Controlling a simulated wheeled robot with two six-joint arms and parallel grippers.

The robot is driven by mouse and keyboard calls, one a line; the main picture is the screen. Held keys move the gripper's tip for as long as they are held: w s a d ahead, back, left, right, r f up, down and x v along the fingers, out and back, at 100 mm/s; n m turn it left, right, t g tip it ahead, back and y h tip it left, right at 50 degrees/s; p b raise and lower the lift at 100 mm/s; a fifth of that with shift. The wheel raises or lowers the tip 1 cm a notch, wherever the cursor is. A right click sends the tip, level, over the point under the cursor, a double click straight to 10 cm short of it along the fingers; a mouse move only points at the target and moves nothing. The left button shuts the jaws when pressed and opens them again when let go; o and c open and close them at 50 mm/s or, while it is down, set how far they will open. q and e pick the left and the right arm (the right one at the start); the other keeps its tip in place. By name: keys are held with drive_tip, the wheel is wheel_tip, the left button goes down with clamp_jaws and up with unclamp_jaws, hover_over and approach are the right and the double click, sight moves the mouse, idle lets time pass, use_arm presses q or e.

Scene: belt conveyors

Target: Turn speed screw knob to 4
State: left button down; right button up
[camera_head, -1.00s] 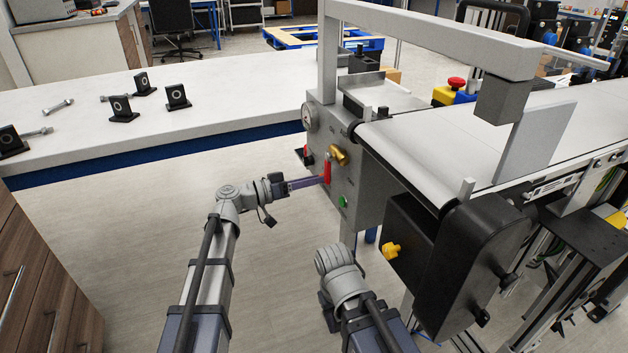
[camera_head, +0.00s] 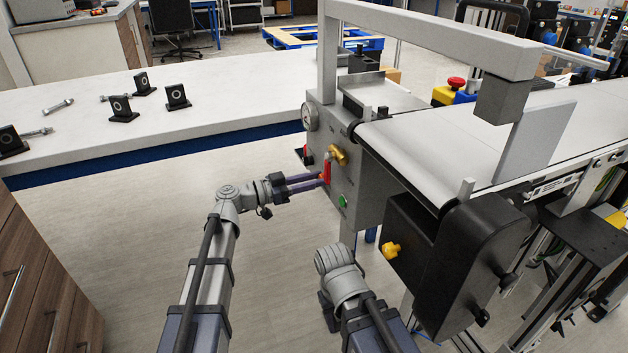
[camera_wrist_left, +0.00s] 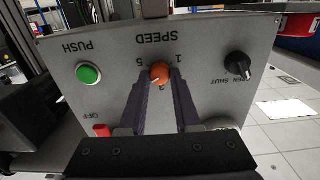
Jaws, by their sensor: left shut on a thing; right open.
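The round orange-red speed screw knob (camera_wrist_left: 160,74) sits on the grey panel (camera_wrist_left: 205,85) beneath the upside-down word SPEED in the left wrist view. The figures 1 and 5 show beside it; its pointer cannot be made out. My left gripper (camera_wrist_left: 160,80) is shut on the knob, one dark finger on each side. In the head view my left gripper (camera_head: 321,182) reaches the panel from the left, beside red parts (camera_head: 325,171). My right gripper (camera_head: 328,304) is open, low in front of the conveyor; its fingertips are hard to make out.
A green push button (camera_wrist_left: 88,74) and a black open/shut knob (camera_wrist_left: 238,66) flank the speed knob. A brass-coloured part (camera_head: 338,155) and a gauge (camera_head: 310,117) are higher on the panel. The conveyor's black housing (camera_head: 460,265) stands right of my right arm.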

idle(0.3)
use_arm(q)
drive_tip(key=c, duration=0.6)
unclamp_jaws()
drive_tip(key=v, duration=0.7)
drive_tip(key=shift+s+a, duration=0.15)
drive_tip(key=shift+a, duration=0.25)
